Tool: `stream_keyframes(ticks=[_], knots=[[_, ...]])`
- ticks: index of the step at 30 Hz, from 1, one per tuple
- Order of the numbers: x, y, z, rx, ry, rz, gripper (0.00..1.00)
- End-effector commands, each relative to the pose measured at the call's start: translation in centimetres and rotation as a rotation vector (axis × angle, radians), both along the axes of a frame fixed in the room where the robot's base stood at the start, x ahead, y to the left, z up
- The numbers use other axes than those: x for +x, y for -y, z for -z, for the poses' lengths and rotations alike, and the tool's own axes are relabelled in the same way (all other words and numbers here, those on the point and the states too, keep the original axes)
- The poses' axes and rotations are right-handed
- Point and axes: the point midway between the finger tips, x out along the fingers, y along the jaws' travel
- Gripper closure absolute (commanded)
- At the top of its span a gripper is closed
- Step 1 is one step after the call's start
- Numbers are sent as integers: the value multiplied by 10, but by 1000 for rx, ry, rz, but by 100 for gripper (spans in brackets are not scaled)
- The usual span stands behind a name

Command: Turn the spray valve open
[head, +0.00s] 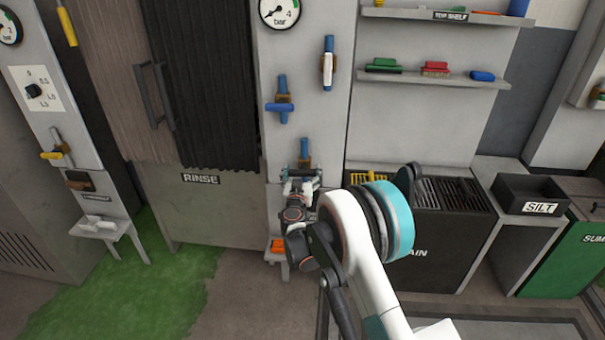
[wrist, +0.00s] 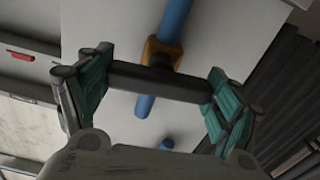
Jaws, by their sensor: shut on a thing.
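A valve with a dark bar handle (wrist: 135,77) sits on a brass body (wrist: 161,54) on a blue pipe (wrist: 175,20). In the wrist view the handle lies about square across the pipe. My gripper (wrist: 158,80) is shut on this handle, with a teal finger pad at each end of it. In the head view my gripper (head: 302,180) is at this lowest valve on the grey panel, below the blue pipe stub (head: 305,150). My wrist and arm hide part of the area below. I cannot read a label naming this valve.
Above are a valve with a blue crosswise handle (head: 280,107) and one with a white upright handle (head: 328,70). A gauge (head: 279,12) is at the top. The rinse cabinet (head: 205,215) stands left, a slatted bin (head: 450,195) right. An orange object (head: 277,246) sits low by the panel.

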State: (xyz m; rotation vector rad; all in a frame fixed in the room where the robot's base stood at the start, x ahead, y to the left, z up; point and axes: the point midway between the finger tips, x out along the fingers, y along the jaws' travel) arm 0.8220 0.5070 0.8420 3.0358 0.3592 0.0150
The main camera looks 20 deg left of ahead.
Motion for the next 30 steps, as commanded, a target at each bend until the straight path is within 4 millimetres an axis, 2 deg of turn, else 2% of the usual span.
stream_keyframes(ticks=[30], knots=[[-1, -2, 1, -891, 215, -1, 41]])
